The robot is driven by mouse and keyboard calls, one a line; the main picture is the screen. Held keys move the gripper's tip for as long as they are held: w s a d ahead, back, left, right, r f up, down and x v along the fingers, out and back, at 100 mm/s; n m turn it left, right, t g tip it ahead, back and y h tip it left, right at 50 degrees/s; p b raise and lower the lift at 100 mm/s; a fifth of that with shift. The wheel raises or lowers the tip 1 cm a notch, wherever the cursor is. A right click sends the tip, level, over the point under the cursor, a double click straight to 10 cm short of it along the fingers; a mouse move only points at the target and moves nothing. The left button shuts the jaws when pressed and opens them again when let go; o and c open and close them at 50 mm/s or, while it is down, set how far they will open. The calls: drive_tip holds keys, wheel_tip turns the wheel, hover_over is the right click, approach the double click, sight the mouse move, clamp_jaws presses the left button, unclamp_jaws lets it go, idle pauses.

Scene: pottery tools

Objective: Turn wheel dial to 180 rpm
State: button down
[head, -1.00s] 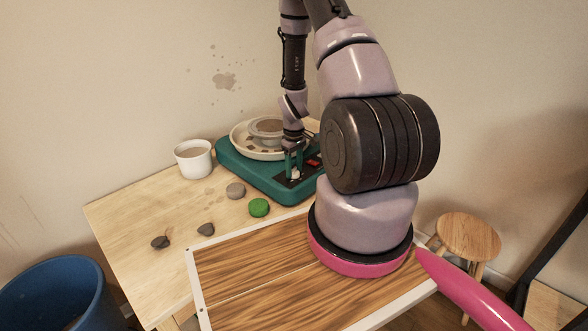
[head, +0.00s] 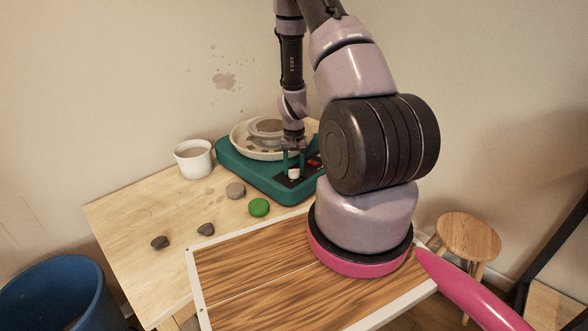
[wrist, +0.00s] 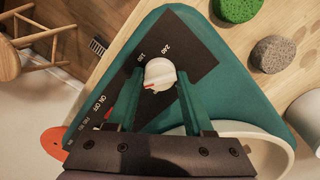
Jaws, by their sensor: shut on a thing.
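The wheel dial is a round white knob (wrist: 160,67) with a red pointer mark, on a dark panel (wrist: 192,47) of the teal pottery wheel (head: 240,172). In the wrist view the red mark faces left and slightly down. The printing near the dial includes 240; a smaller number beside it is hard to read. My gripper (wrist: 160,77) has its teal fingers on either side of the dial and is shut on it. In the head view my gripper (head: 294,166) comes down from above onto the dial (head: 294,174).
A bowl (head: 266,127) sits on the wheel's pale pan (head: 240,140). A white cup (head: 193,160), a green sponge (head: 259,207), a grey sponge (head: 235,190) and dark lumps (head: 160,242) are on the wooden table (head: 125,215). A stool (head: 468,236) stands at the right.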

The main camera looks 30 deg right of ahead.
drive_tip(key=m, duration=0.5)
drive_tip(key=shift+m, duration=0.3)
drive_tip(key=m, duration=0.5)
idle(0.4)
drive_tip(key=shift+c, duration=1.4)
unclamp_jaws()
wheel_tip(320, 180, up, 11)
drive_tip(key=shift+f, duration=0.1)
